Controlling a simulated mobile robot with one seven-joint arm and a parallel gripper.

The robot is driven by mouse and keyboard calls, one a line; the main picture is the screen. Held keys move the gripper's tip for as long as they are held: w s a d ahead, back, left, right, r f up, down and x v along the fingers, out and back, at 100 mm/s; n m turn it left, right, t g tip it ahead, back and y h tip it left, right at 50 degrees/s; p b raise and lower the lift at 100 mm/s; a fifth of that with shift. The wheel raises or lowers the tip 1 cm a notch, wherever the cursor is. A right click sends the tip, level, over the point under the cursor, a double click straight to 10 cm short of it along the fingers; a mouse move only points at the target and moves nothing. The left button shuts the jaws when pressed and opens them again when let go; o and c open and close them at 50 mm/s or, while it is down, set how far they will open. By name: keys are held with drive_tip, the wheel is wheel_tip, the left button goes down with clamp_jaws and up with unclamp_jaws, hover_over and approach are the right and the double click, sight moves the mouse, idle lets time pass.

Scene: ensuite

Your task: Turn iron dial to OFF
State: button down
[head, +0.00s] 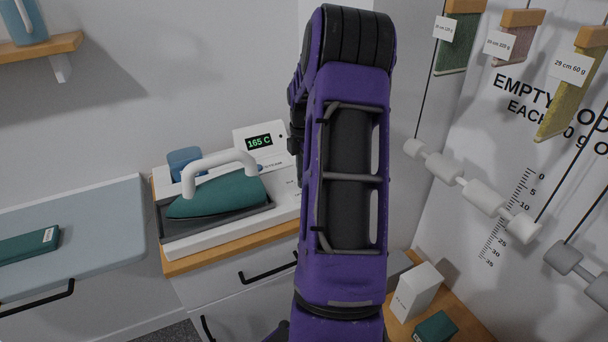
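The iron (217,194) has a teal body and a white handle and rests on a dark plate in a white station (225,232). A raised white panel at the station's back has a display (259,142) reading 165 C in green, with a small dark dot to its right. Lettering like "STEAM" shows below it. I cannot make out a dial; the station's right part is hidden behind my purple arm. Dark parts at the arm's left edge, beside the panel, may belong to my gripper. Its fingertips are hidden, so I cannot tell its opening or contact.
The station stands on a wood-topped drawer cabinet (190,264). A pale blue board (100,215) with a teal box (28,246) is at left. At right are hanging samples, white rollers (444,168), and a white box (417,290) on a wooden top.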

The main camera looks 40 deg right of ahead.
idle(0.3)
drive_tip(key=shift+c, duration=2.1)
unclamp_jaws()
wheel_tip(320, 180, up, 18)
drive_tip(key=shift+f, duration=0.25)
